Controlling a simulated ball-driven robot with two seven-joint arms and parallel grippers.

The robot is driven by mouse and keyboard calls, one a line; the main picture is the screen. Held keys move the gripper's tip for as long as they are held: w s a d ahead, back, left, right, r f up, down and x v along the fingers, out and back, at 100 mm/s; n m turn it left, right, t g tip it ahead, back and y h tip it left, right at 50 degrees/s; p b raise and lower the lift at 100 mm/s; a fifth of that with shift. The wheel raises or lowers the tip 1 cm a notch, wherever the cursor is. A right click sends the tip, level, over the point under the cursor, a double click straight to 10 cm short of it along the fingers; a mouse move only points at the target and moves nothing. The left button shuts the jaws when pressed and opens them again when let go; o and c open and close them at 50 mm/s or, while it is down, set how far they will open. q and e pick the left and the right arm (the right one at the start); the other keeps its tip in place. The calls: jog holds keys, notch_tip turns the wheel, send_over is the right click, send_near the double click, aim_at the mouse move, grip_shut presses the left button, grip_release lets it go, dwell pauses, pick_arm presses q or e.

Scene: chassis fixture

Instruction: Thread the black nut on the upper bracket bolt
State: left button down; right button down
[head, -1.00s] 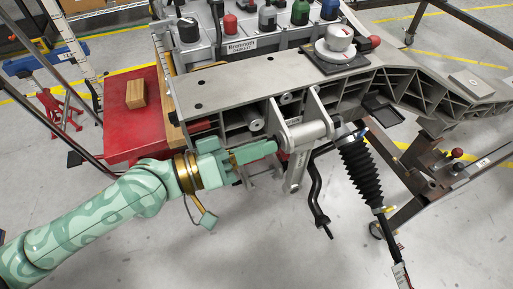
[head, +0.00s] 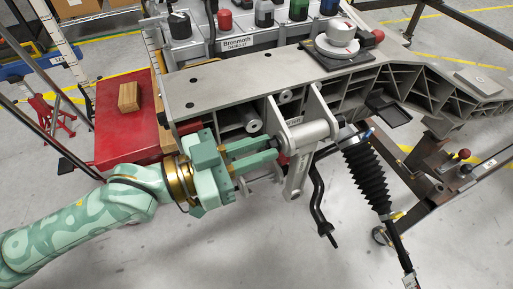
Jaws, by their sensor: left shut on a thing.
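My left gripper (head: 277,149) comes in from the left. Its two green fingers point right, and their tips meet the left face of the grey upper bracket (head: 273,117) at the end of its cross tube (head: 309,133). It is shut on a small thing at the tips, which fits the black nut. The nut is too small and too covered by the fingertips to make out. The bolt is also hidden there, so I cannot tell how far the nut is on it. My right gripper is not in view.
The grey chassis beam (head: 225,87) runs behind the bracket. A black ribbed boot (head: 367,180) and a bent black rod (head: 319,195) hang to the right. A red cart (head: 120,112) with a wooden block (head: 129,97) stands left. Floor below is open.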

pick_arm(q)
jog(key=m, duration=0.5)
jog(key=shift+m+b, duration=0.35)
jog(key=shift+m, duration=0.05)
jog(key=m, duration=0.3)
jog(key=shift+w, duration=0.1)
jog(key=c, duration=1.3)
grip_release()
